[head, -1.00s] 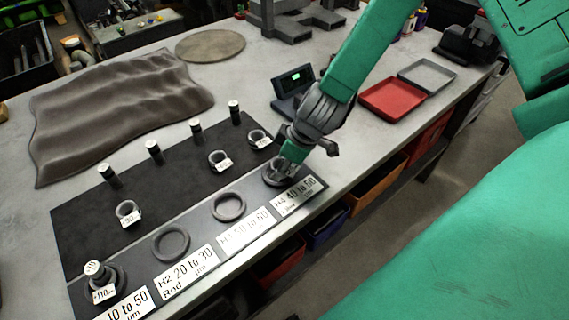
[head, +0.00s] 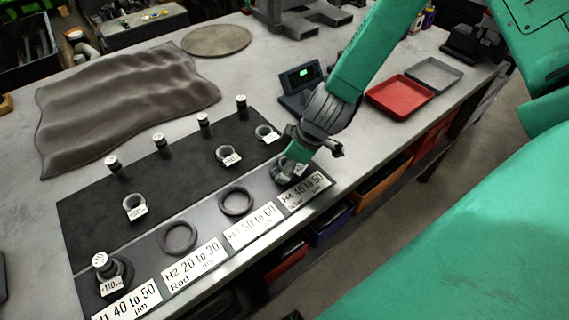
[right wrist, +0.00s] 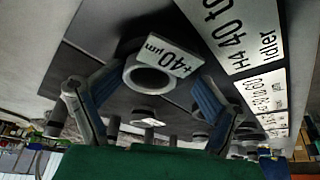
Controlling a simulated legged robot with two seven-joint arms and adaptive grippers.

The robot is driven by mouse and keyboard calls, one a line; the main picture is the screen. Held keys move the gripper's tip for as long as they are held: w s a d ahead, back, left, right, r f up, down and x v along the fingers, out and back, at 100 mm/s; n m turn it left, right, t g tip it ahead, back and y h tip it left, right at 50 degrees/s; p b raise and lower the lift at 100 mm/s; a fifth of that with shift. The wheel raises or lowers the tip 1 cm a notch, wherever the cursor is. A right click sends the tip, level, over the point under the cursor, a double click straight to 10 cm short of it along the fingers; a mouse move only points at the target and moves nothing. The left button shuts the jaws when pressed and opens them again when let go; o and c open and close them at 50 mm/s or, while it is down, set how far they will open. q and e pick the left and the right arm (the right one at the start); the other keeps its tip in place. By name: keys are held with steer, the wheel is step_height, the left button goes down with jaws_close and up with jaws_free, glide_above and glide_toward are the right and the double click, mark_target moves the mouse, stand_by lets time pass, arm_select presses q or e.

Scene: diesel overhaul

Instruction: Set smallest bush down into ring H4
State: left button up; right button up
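A grey bush (right wrist: 152,78) with a white "+40 µm" tag sits between the fingers of my right gripper in the right wrist view. Dark ring H4 (head: 277,176) shows beside the "H4 40 to 50" label (head: 304,190), partly hidden by my right gripper (head: 292,162). The gripper points down over this ring. Its two fingers (right wrist: 160,75) stand spread on either side of the bush, and a gap shows towards the right finger. Whether the bush is fully seated in the ring is hard to tell. My left gripper is out of view.
Empty rings H3 (head: 236,201) and H2 (head: 178,237) lie along the strip. A tagged bush with a plug (head: 101,267) stands at H1. Other tagged bushes (head: 228,156) and several upright plugs (head: 204,124) stand behind. A gauge (head: 301,80) and red tray (head: 399,95) stand beyond.

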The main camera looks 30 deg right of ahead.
steer(key=shift+d+f, duration=0.15)
steer(key=shift+d, duration=0.1)
steer(key=shift+d+r, duration=0.15)
steer(key=shift+r, duration=0.35)
steer(key=v, duration=1)
steer(key=shift+r, duration=0.15)
steer(key=shift+s+d+r, duration=0.1)
steer(key=shift+s+r, duration=0.05)
steer(key=shift+r, duration=0.1)
